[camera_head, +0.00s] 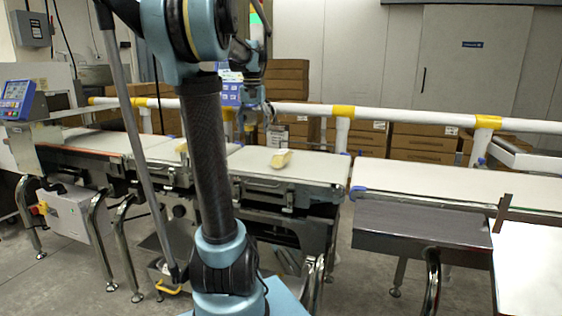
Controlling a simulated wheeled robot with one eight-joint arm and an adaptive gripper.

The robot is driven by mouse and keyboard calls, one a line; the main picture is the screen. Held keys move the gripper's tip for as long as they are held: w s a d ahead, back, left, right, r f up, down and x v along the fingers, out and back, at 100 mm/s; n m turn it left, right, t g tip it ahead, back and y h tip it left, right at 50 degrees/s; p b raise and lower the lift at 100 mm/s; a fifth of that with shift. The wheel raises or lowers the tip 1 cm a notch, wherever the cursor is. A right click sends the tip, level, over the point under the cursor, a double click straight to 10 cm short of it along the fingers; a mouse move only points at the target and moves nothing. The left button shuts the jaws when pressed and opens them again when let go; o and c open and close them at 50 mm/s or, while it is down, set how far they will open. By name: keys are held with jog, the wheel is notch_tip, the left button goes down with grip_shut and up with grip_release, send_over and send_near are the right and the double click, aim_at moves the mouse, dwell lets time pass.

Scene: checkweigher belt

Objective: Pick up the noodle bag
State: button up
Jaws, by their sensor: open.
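A small pale yellow packet, which looks like the noodle bag (281,159), lies on the white belt (315,168) of the middle conveyor section, right of my arm. A second pale yellow item (182,148) lies farther left on the belt, partly hidden by my arm. My gripper (257,120) is small in the picture, behind my arm's upright link. It is above the belt, up and to the left of the packet, and apart from it. It is open and appears empty. Its fingertips are hard to make out.
A white rail with yellow joints (400,116) runs behind the belts, with stacked brown boxes (287,80) beyond. Another belt section (430,180) at the right is bare. A blue-framed display (17,95) stands at far left. Bent metal legs stand along the front.

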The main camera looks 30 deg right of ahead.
notch_tip(320, 180, up, 3)
jog(key=m, duration=0.2)
send_over(282, 152)
jog(key=w, duration=0.1)
jog(key=f, duration=1.1)
jog(key=shift+w+d+f, duration=0.15)
jog(key=shift+d+f, duration=0.05)
jog(key=shift+f, duration=0.2)
jog(key=shift+s+f, duration=0.2)
jog(key=shift+f, duration=1.2)
jog(key=shift+s+f, duration=0.2)
jog(key=shift+f, duration=1.15)
jog(key=shift+c, duration=0.3)
jog(key=c, duration=1.4)
